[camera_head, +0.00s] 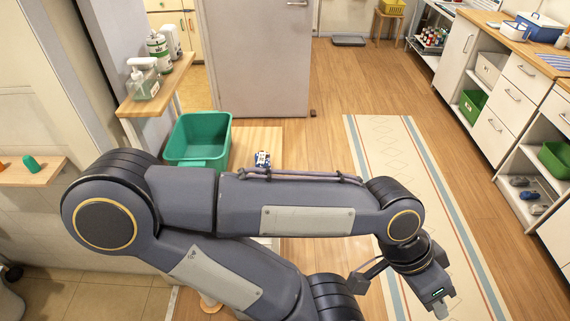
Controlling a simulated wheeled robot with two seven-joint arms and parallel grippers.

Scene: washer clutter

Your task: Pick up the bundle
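A small blue, white and dark item (262,158), possibly the bundle, lies on a light wooden surface (262,138) just right of a green tub. It is too small to make out in detail, and my arm passes close in front of it. My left arm is folded across the middle of the view, with its elbow at the left. My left gripper (440,303) points down at the lower right, well away from the item. Its fingers are too small and too steeply seen to tell whether they are apart. My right gripper is not in view.
The green tub (200,138) stands at the left, below a wall shelf (155,92) with bottles. My arm hides much of the wooden surface's near part. A patterned runner (392,150) lies on open floor. A counter with drawers (505,90) lines the right.

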